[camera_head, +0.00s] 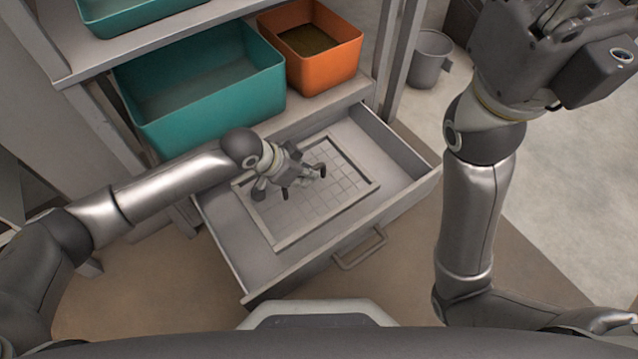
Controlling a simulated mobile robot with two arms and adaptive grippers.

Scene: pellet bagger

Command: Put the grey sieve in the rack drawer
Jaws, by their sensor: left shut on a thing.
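The grey sieve (341,206), a flat rectangular frame with a square mesh, lies within the open rack drawer (405,203). It looks flat, but whether it rests on the drawer floor is hard to tell. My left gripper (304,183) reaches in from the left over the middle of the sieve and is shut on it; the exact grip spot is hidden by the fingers. My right gripper (545,18) is raised at the top right, away from the drawer, with its fingertips cut off by the picture edge.
A teal bin (205,105) and an orange bin (325,65) with brown contents stand on the rack shelf behind the drawer. Another teal bin (130,15) sits on the shelf above. A grey bucket (428,65) stands on the floor beyond the rack post.

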